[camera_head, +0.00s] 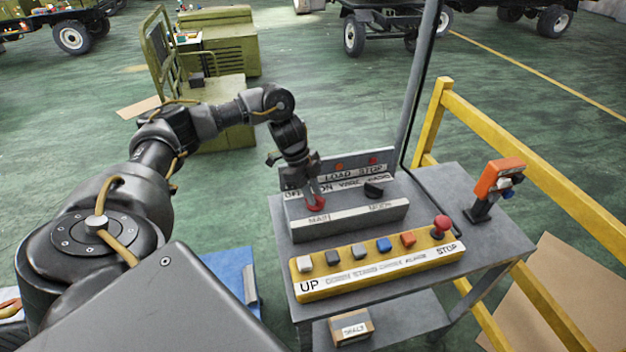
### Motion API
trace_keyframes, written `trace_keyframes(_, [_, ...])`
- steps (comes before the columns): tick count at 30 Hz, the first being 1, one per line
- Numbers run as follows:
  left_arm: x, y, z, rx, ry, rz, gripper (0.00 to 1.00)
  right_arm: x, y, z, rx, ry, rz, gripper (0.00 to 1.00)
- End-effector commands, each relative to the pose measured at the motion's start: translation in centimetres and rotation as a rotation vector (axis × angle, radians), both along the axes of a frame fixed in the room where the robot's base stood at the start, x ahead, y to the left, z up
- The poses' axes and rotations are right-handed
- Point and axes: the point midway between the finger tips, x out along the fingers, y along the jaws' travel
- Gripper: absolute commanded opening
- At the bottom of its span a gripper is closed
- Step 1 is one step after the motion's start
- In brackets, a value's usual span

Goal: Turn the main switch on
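The main switch appears to be a red knob (316,203) on the grey sloped control box (350,222), above a label reading "MAI…" whose end is hard to read. My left gripper (313,190) points down at this knob from above, its fingertips at the knob's top. The fingers partly cover the knob, so its turn angle and any grip on it are unclear. A black knob (373,190) sits to its right on the same box. My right gripper is out of view.
A yellow button panel (380,271) with a red mushroom button (441,225) lies in front on the grey cart (475,190). An orange handheld device (498,178) stands at the cart's right. A yellow railing (530,160) runs behind and right. A pole rises behind the box.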

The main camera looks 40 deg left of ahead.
Motion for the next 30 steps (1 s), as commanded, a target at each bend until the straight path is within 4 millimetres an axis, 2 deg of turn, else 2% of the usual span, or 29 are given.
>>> trace_keyframes(1, [0.0,0.0,0.0,0.0,0.0,0.0,0.15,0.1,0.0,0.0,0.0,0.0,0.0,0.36])
trace_keyframes(4, [0.0,0.0,0.0,0.0,0.0,0.0,0.02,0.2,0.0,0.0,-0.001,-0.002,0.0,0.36])
trace_keyframes(5, [0.0,0.0,0.0,0.0,0.0,0.0,0.0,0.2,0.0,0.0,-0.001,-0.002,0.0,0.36])
trace_keyframes(17, [0.1,0.0,0.2,0.001,0.001,-0.066,0.0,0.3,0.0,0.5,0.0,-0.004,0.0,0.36])
trace_keyframes(23, [0.2,0.0,0.4,0.001,0.001,-0.202,0.0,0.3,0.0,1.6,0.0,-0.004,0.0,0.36])
trace_keyframes(30, [0.4,0.0,0.6,0.001,0.001,-0.425,0.0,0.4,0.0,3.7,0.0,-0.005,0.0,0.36])
